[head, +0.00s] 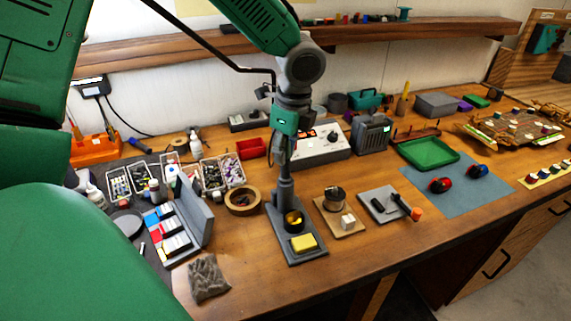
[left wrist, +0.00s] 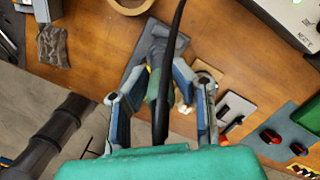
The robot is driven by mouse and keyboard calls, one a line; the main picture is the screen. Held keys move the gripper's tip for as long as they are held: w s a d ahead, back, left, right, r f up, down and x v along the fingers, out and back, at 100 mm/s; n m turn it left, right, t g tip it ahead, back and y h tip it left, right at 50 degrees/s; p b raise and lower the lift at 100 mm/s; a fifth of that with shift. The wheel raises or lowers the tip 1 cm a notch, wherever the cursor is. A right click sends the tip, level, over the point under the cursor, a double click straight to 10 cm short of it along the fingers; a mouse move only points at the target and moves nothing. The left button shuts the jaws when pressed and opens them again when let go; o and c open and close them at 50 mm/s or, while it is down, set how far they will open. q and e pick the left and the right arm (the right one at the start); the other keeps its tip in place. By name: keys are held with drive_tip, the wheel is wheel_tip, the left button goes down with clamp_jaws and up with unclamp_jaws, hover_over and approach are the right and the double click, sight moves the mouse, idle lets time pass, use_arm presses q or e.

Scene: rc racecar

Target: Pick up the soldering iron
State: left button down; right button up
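The soldering iron (left wrist: 152,84) has a green handle and a black cord that runs across the left wrist view. It stands upright in a grey stand (head: 318,243) with a yellow sponge (head: 303,242) at its front. My left gripper (head: 284,158) is pointing down over this stand, with its grey-blue fingers on either side of the handle. In the left wrist view the fingertips (left wrist: 163,72) lie close to the handle; whether they touch it I cannot tell. The gripper hides much of the iron in the head view. My right gripper is not in view.
A tape roll (head: 242,201) and an open grey case (head: 185,225) stand left of the stand. A wooden coaster with a small pot (head: 334,198) is close on its right. The grey station (head: 322,139) stands behind. Bare wood lies in front.

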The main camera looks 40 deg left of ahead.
use_arm(q)
drive_tip(key=shift+a, duration=0.15)
drive_tip(key=shift+d, duration=0.25)
drive_tip(key=shift+w+d+r, duration=0.1)
drive_tip(key=shift+d+r, duration=0.05)
drive_tip(key=shift+r, duration=0.3)
wheel_tip(320, 180, up, 17)
drive_tip(key=shift+a, duration=0.2)
